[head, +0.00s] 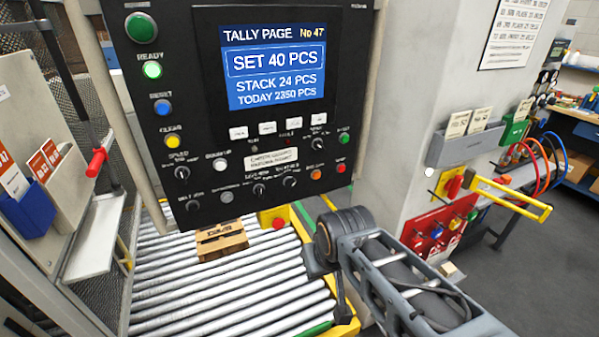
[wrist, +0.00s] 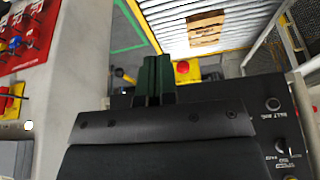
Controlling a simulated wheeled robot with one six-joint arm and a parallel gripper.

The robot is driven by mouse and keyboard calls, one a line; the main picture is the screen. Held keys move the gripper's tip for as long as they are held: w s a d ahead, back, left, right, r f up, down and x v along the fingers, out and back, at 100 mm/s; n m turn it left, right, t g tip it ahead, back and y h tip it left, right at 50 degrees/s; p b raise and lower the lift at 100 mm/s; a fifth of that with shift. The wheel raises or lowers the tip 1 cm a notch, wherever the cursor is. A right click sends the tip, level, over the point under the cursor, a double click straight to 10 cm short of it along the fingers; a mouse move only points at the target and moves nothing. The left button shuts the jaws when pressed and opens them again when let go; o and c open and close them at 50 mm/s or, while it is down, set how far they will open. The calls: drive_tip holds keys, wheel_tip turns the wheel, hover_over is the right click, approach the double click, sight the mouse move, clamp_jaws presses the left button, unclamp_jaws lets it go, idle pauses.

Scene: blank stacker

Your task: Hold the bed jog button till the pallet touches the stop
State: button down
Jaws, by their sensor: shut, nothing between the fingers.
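The control panel (head: 250,120) hangs over the roller bed, with a lit display and rows of small buttons and knobs. Their labels are mostly too small to read, so I cannot tell which one is the bed jog button. A small wooden pallet (head: 222,241) lies on the rollers below the panel; it also shows in the wrist view (wrist: 206,30). I cannot pick out the stop. My gripper (wrist: 156,62) is shut and empty, its dark green fingers together. It is beside the panel's lower edge and appears to touch no button.
A yellow box with a red mushroom button (head: 278,222) stands at the edge of the roller bed (head: 200,295), near my arm. A red-handled lever (head: 97,162) is at the left.

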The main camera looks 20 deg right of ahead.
sight(317, 175)
drive_tip(key=shift+d, duration=0.1)
drive_tip(key=w+d+m+t+y+b, duration=0.2)
drive_tip(key=w+d+m+y, duration=0.2)
drive_tip(key=w, duration=0.4)
drive_tip(key=w+d+r+m+t+y+b, duration=0.1)
drive_tip(key=w+d+m+t+y+b, duration=0.1)
drive_tip(key=w+d+m+y, duration=0.3)
drive_tip(key=w+d+m+b, duration=0.1)
drive_tip(key=w+d+m, duration=0.1)
drive_tip(key=w+m, duration=0.1)
drive_tip(key=shift+r+t, duration=0.25)
drive_tip(key=shift+t, duration=0.15)
drive_tip(key=w+a+p, duration=0.1)
drive_tip(key=w+p, duration=0.1)
drive_tip(key=w, duration=0.6)
drive_tip(key=shift+w, duration=0.35)
